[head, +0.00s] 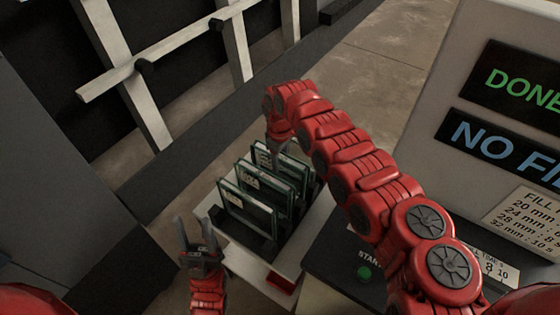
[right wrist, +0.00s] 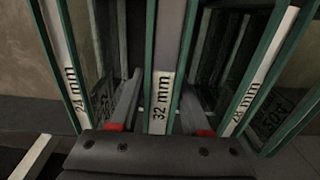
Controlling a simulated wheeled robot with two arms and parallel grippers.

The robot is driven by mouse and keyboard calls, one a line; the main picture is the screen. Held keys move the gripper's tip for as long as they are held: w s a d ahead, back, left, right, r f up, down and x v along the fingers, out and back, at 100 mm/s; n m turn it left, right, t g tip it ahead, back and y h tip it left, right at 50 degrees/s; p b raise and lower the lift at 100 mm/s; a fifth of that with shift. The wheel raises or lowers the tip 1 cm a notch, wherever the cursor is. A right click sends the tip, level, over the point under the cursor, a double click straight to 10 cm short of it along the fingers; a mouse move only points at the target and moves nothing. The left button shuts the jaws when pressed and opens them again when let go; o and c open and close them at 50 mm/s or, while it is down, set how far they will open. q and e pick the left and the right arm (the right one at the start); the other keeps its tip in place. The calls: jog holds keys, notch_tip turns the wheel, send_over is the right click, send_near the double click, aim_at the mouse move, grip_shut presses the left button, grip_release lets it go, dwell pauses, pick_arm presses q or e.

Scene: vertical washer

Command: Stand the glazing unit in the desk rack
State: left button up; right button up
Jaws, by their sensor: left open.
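Several upright glazing units (head: 247,208) with dark green glass edges and white labels stand side by side in a dark slotted rack on a pale-topped stand (head: 214,215). My right gripper (right wrist: 160,95) points down at the far units. In the right wrist view its fingers straddle a unit labelled 32 mm (right wrist: 161,118), with a gap showing at the left finger. A 24 mm unit (right wrist: 72,85) is on its left and another labelled unit (right wrist: 262,75) on its right. My left gripper (head: 194,234) is open and empty, left of the stand.
A grey machine (head: 430,85) at the right shows DONE and a partly cut-off NO FI... sign. A dark panel with a green START button (head: 364,272) lies right of the rack. Pale beams (head: 170,55) stand at the back left. Bare floor shows behind.

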jog(key=o, duration=0.4)
jog(key=shift+s, duration=0.1)
jog(key=shift+c, duration=0.2)
jog(key=shift+r, duration=0.1)
notch_tip(320, 180, up, 17)
jog(key=b, duration=0.5)
